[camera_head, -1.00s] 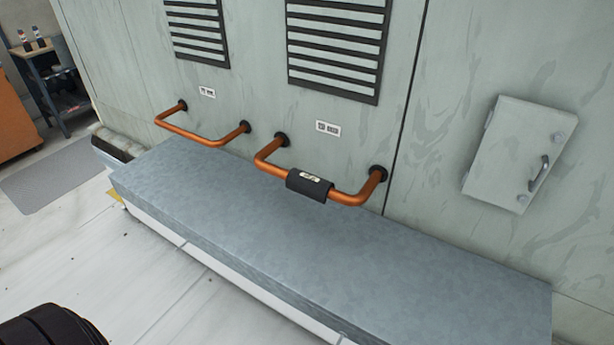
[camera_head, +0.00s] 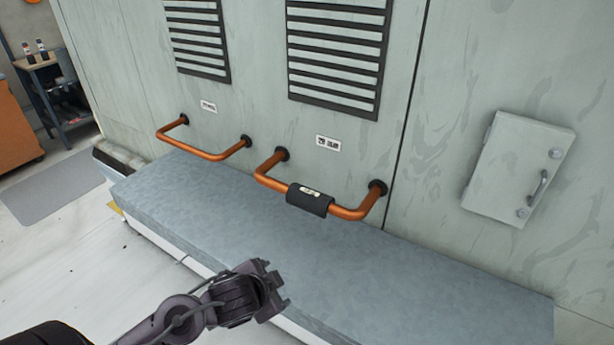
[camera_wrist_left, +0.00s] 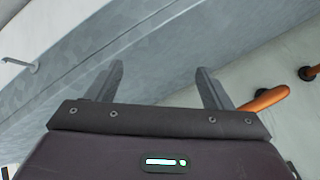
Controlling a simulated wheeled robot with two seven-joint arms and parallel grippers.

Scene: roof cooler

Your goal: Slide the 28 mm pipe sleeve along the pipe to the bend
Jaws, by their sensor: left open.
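A black pipe sleeve (camera_head: 310,199) with a small pale label sits around the straight front run of the right copper pipe (camera_head: 346,213). Bare copper shows on both sides of it, up to a bend at each end. A second copper pipe (camera_head: 200,150) on the left has no sleeve. My left gripper (camera_head: 276,281) is in front of the grey ledge, apart from the pipes and below the sleeve in the head view. In the left wrist view its two fingers (camera_wrist_left: 160,88) are spread with nothing between them. Part of a copper pipe (camera_wrist_left: 262,99) shows right of the fingers. My right gripper is not in view.
A grey ledge (camera_head: 420,285) runs below the pipes, its top clear. Two louvred vents (camera_head: 335,50) and small labels are on the wall above. A closed wall box (camera_head: 518,168) with a handle is at right. A cart (camera_head: 50,90) stands far left.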

